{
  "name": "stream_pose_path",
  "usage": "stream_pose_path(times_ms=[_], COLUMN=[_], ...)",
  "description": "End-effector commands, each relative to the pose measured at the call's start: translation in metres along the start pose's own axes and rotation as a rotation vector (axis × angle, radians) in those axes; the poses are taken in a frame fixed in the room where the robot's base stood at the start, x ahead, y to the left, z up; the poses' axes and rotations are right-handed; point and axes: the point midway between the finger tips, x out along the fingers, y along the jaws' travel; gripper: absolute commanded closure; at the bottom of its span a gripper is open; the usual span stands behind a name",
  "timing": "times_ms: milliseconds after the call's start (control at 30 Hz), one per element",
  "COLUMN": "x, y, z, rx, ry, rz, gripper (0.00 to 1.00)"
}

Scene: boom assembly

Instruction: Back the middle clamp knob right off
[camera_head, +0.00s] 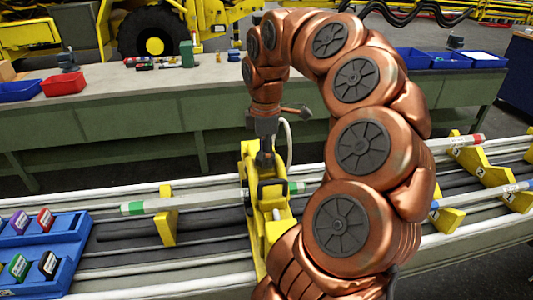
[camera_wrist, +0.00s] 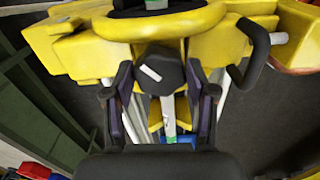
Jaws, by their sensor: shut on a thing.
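The middle clamp is a yellow body (camera_head: 248,165) standing across the pipes below my arm; its yellow frame (camera_wrist: 60,47) spans the top of the wrist view. Its knob (camera_wrist: 160,72) is black and faceted with a white mark on its face. My gripper (camera_wrist: 160,84) has one dark finger on each side of the knob and is shut on it. In the head view my gripper (camera_head: 266,152) points down at the top of the clamp, and the knob cannot be made out there. The knob's thread is hidden.
A green-banded pipe (camera_head: 150,207) runs through a yellow support (camera_head: 167,215). A blue tray (camera_head: 40,282) with coloured blocks is at front left. More yellow supports (camera_head: 478,160) stand at right. A black bent handle (camera_wrist: 252,50) is right of the knob. A workbench (camera_head: 130,90) stands behind.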

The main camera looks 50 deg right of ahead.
Motion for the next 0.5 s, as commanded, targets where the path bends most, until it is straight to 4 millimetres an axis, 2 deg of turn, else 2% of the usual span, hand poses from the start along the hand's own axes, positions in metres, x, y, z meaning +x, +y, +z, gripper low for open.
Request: stream_pose_path(times_ms=[500], x=[0.0003], y=[-0.0018], z=[-0.0011], rx=[-0.489], ry=[0.003], rz=[-0.007], gripper=[0.78])
